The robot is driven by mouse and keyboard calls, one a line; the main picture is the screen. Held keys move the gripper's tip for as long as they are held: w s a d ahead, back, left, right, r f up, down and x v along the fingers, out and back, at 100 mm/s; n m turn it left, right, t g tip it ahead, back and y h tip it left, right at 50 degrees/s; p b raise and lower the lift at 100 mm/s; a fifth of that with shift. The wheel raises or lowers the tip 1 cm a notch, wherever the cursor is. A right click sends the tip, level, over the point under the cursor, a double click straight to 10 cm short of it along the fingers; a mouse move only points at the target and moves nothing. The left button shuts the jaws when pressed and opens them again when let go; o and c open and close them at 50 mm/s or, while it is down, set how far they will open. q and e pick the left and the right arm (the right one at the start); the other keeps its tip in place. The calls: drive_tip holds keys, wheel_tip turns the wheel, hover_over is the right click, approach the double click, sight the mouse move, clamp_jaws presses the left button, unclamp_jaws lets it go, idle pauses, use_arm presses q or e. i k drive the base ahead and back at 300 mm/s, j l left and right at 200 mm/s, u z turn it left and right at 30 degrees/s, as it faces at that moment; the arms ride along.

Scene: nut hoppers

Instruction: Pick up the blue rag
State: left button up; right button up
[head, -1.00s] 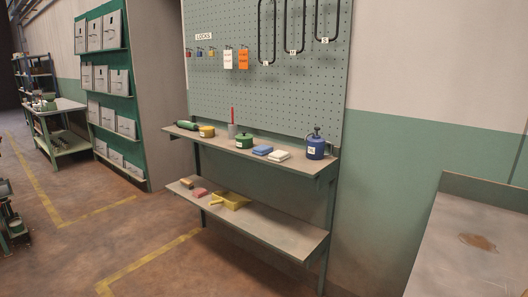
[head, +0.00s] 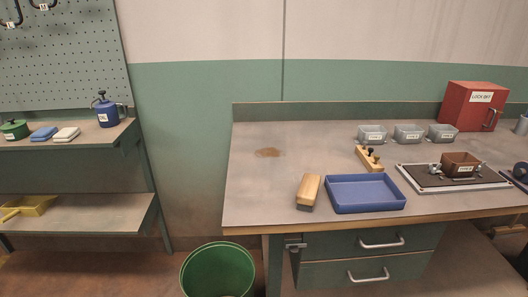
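The blue rag (head: 44,133) lies folded on the upper shelf (head: 88,139) at the left of the head view. Neither of my grippers shows in the head view.
A blue spray bottle (head: 108,110) stands at the shelf's right end. A yellow dustpan (head: 27,207) lies on the lower shelf. The workbench (head: 250,190) holds a brush (head: 308,192) and a blue tray (head: 365,208). A green bin (head: 218,272) stands on the floor between shelf and bench.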

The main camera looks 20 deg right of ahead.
sight(44, 134)
drive_tip(key=i+j, duration=0.25)
drive_tip(key=i+j+z, duration=0.1)
drive_tip(key=i+j, duration=0.15)
drive_tip(key=j, duration=0.25)
drive_tip(key=i+j, duration=0.2)
drive_tip(key=j, duration=0.15)
drive_tip(key=i+j+z, duration=0.1)
drive_tip(key=i+j, duration=0.15)
drive_tip(key=j, duration=0.15)
drive_tip(key=i+j, duration=0.2)
drive_tip(key=j, duration=0.2)
drive_tip(key=i+j+z, duration=0.1)
drive_tip(key=j, duration=0.3)
drive_tip(key=i, duration=0.1)
